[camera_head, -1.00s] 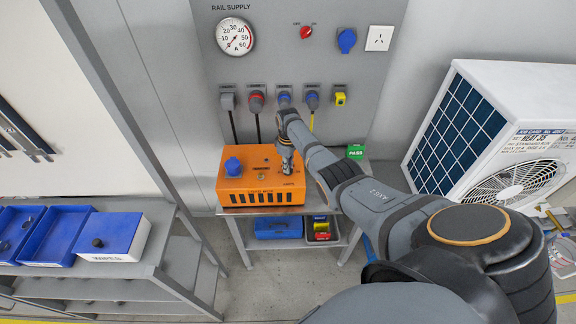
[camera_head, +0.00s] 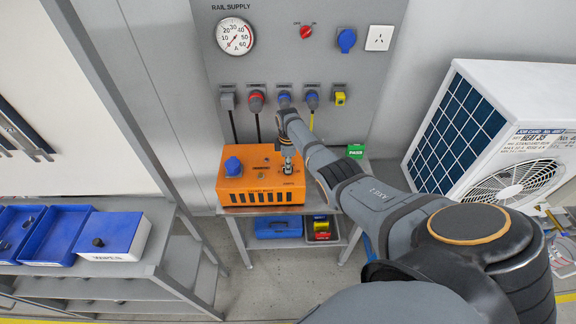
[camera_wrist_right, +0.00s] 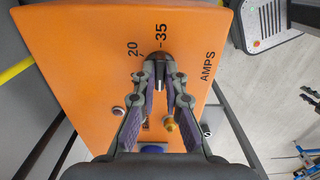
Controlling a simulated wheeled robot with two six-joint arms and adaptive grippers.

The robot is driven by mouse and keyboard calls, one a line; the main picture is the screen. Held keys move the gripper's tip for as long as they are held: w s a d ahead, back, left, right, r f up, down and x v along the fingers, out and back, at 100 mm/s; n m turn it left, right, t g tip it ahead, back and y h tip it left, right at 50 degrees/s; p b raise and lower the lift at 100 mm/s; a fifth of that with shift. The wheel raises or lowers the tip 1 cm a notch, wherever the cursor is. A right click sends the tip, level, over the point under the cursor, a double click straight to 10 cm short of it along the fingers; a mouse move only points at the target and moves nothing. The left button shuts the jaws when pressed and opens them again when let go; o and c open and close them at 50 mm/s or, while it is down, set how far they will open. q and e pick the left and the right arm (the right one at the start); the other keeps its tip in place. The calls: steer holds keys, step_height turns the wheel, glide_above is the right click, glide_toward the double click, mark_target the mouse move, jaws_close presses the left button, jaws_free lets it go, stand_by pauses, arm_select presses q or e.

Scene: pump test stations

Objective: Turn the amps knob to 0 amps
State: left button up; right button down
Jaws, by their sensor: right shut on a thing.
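The orange box (camera_head: 230,185) stands on a small grey bench below the wall panel. Its dark amps knob (camera_wrist_right: 158,57) shows in the right wrist view, beside the printed marks 20 and 35 and the word AMPS. My right gripper (camera_head: 287,160) reaches down onto the box top. In the wrist view its fingertips (camera_wrist_right: 160,84) are shut on the knob, which they partly hide. I cannot read the knob's exact setting; no 0 mark shows. My left gripper is not in view.
A blue knob (camera_head: 233,166) sits on the box's left side. The wall panel carries a rail supply gauge (camera_head: 235,36), a red switch (camera_head: 306,31) and several plugs. A green PASS block (camera_head: 356,151) is right of the box. A white outdoor unit (camera_head: 520,95) stands at the right.

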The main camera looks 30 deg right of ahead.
steer(key=shift+w+r, duration=0.1)
steer(key=c, duration=1.4)
jaws_free()
step_height(320, 180, up, 12)
steer(key=shift+f, duration=0.1)
